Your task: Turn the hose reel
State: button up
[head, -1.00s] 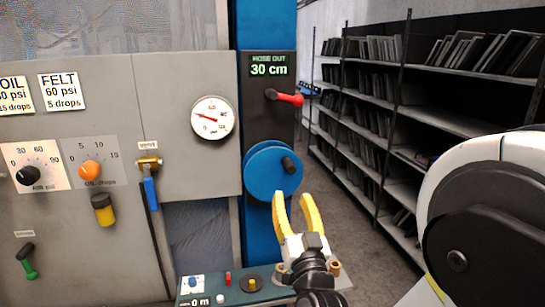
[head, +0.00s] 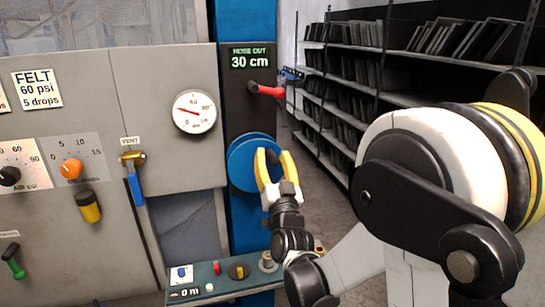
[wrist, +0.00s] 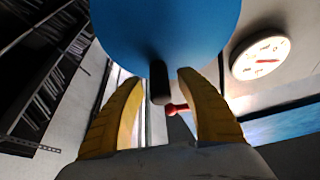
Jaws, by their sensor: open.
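The hose reel (head: 240,160) is a blue disc on the blue column, below the "HOSE OUT 30 cm" display (head: 250,58). It also fills the top of the wrist view (wrist: 165,30). Its dark crank handle (wrist: 159,82) sticks out toward my gripper and lies between the fingers in the wrist view; in the head view the fingers hide most of it. My gripper (head: 272,165) has yellow fingers and is open in front of the reel's right part. In the wrist view the fingers (wrist: 155,105) stand apart on either side of the handle, with gaps showing.
A red lever (head: 268,91) juts out above the reel. A round gauge (head: 194,113), a blue-handled valve (head: 134,180) and knobs are on the grey panel at left. A green control box (head: 225,280) stands below my gripper. Shelves (head: 345,95) stand at right.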

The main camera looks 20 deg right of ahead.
grip_shut()
jog(key=shift+r+n, duration=0.1)
jog(key=shift+n, duration=0.2)
